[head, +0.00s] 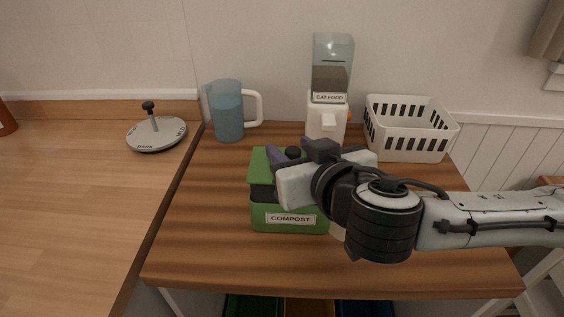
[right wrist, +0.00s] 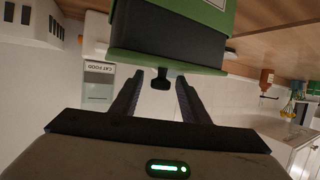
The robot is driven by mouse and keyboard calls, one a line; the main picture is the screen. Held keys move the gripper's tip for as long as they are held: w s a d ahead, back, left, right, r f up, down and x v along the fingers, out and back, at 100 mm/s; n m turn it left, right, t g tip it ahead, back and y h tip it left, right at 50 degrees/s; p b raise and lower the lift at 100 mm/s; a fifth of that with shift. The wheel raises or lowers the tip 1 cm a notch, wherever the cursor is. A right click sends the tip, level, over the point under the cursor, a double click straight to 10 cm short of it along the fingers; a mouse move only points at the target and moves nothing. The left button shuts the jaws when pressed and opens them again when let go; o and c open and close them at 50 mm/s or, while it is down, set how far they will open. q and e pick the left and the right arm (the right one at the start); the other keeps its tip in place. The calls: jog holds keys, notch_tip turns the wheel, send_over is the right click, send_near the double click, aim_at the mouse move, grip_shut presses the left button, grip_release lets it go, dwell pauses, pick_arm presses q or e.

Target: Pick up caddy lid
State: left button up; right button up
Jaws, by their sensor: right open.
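The green compost caddy (head: 290,216) stands on the wooden table with a white "COMPOST" label on its front. Its green lid (head: 258,168) sits on top, partly hidden by my right gripper. The lid's black knob (head: 292,152) shows between the fingers. My right gripper (head: 284,157) is over the lid, open. In the right wrist view, which is turned over, the knob (right wrist: 160,82) stands between the two spread fingers (right wrist: 160,76), with gaps on both sides. The lid's green edge (right wrist: 165,62) is just beyond the fingertips. My left gripper is not in view.
A blue pitcher (head: 228,112), a cat food dispenser (head: 328,100) and a white basket (head: 408,130) stand along the table's back. A round grey disc with a black knob (head: 156,134) lies on the left counter. The table's left front is clear.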

jog(key=shift+s+d, duration=0.1)
jog(key=shift+s, duration=0.05)
jog(key=shift+r, duration=0.1)
grip_shut()
